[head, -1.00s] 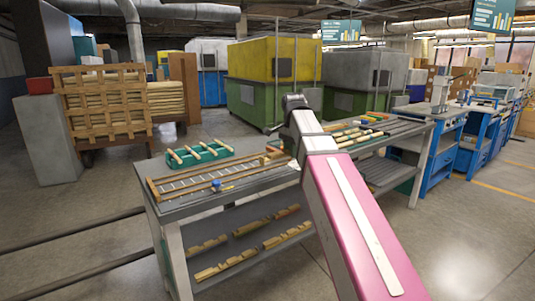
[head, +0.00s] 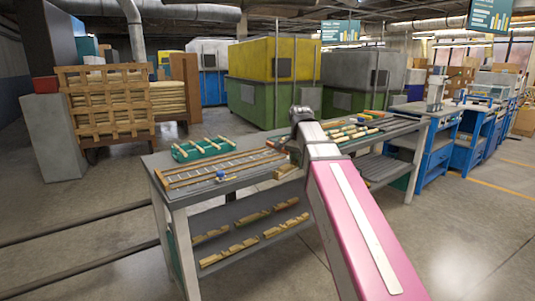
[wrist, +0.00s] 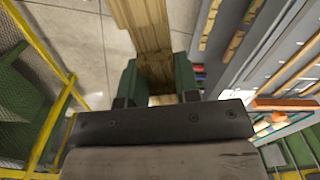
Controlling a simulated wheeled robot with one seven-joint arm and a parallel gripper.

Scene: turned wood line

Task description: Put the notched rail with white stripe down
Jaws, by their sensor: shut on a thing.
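My gripper (wrist: 157,78) has green fingers and is shut on a pale wooden rail (wrist: 143,28) in the wrist view. The rail runs away from the fingers to the top edge, over bare floor beside a grey bench. No white stripe can be made out on its visible part. In the head view my arm hides the gripper; a short wooden end (head: 285,172), probably this rail, shows beside the arm at the bench's front edge. Several notched wooden rails lie on the bench's lower shelf (head: 190,270).
The bench top (head: 240,182) carries a long wooden frame (head: 225,168), a green tray with wooden rods (head: 203,148) and several rods at the right (head: 355,131). A yellow and green machine (head: 270,80) stands behind. The floor in front is clear.

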